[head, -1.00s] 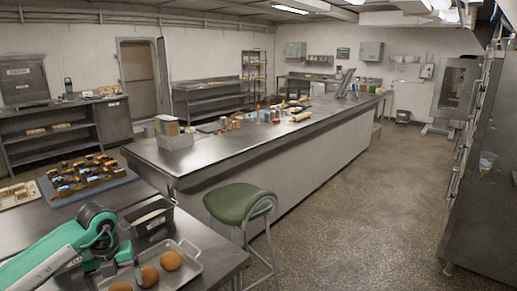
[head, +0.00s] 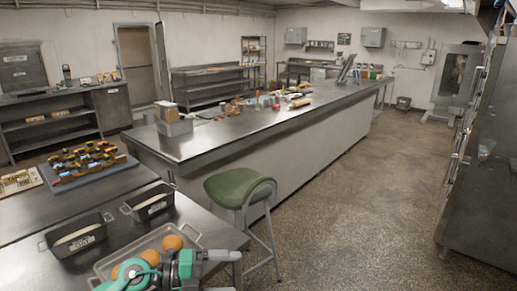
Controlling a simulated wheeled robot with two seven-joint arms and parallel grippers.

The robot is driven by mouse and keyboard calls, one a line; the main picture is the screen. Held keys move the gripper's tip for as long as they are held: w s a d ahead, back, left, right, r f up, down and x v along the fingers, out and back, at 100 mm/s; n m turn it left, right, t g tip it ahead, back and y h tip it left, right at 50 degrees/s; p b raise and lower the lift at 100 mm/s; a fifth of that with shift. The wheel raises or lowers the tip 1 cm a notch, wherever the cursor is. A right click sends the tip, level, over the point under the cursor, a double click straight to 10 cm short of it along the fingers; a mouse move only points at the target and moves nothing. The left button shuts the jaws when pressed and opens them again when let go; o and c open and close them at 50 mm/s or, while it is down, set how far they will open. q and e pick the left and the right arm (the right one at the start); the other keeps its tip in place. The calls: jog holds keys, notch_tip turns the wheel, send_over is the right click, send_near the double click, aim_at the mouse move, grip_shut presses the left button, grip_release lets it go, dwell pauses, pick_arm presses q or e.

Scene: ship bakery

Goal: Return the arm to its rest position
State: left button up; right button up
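My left arm comes in at the bottom edge in the head view, with a green and white link and a dark wrist. Its gripper (head: 226,272) points right over the right end of the table. Its two grey fingers are apart, with nothing seen between them, so it is open. The wrist covers the front part of a metal tray (head: 197,236) holding round brown buns (head: 172,242). I cannot tell whether the arm touches the tray. My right gripper is not in view.
Two dark loaf tins (head: 76,238) (head: 149,204) and a blue board (head: 118,172) with small colourful items are on the near table. A green stool (head: 238,187) stands close right of it. A long counter (head: 190,148) lies beyond. The floor at right is clear.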

pick_arm(q)
jog(key=a+r+n+t+y, duration=0.1)
jog(key=a+r+n+t, duration=0.15)
jog(key=n+t, duration=0.45)
jog(key=a+r+n+t+y, duration=0.1)
jog(key=r+n+t, duration=0.2)
jog(key=n+t, duration=0.4)
jog(key=s+a+f+n+y, duration=0.2)
jog(key=a+f+n+y, duration=0.75)
jog(key=n+y, duration=0.35)
jog(key=s+a+f+n+g+y, duration=0.2)
jog(key=s+a+f+n+g, duration=0.1)
jog(key=s+f+g, duration=0.45)
jog(key=s+f+g+h, duration=0.1)
jog(key=s+f+g, duration=0.3)
jog(key=s, duration=0.5)
jog(key=s+f+g+h, duration=0.1)
jog(key=s+f+g, duration=0.2)
jog(key=s+f, duration=0.35)
notch_tip(320, 180, down, 30)
jog(key=s, duration=0.2)
jog(key=s+a+f+g, duration=0.2)
jog(key=s+f, duration=1.7)
jog(key=shift+a+f+y, duration=0.25)
jog(key=shift+a+y, duration=0.05)
jog(key=shift+a, duration=0.1)
